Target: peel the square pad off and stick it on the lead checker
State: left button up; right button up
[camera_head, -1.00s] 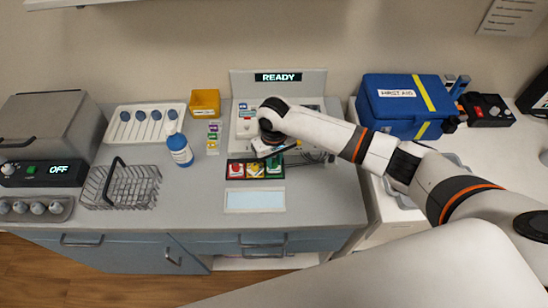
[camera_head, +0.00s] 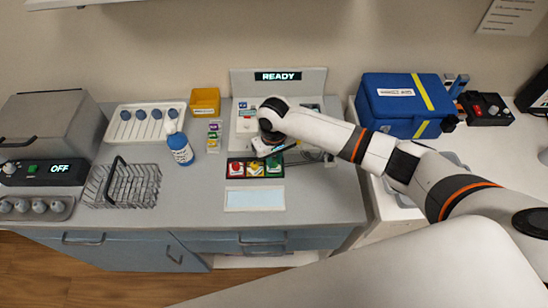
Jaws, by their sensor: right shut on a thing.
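The lead checker (camera_head: 238,78) stands at the back of the counter, with "READY" lit on its upright panel. My right arm reaches in from the right. My right gripper (camera_head: 268,149) points down in front of the checker, just above a dark tray (camera_head: 229,169) with red, yellow and green pads. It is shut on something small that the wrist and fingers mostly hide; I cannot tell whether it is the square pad. A card with several small coloured squares (camera_head: 213,136) lies left of the checker. My left gripper is not in view.
A blue and white bottle (camera_head: 181,150), a yellow bin (camera_head: 205,100), a wire basket (camera_head: 121,187) and a white electrode tray (camera_head: 119,133) stand to the left. A pale blue mat (camera_head: 255,199) lies in front. A blue first-aid case (camera_head: 398,108) stands right.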

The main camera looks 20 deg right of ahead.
jog(key=shift+f, duration=0.6)
dwell(0.9)
jog(key=o, duration=0.5)
jog(key=shift+r, duration=0.1)
jog(key=shift+r+p, duration=1.9)
jog(key=shift+p, duration=0.6)
jog(key=o, duration=0.5)
jog(key=shift+o, duration=0.2)
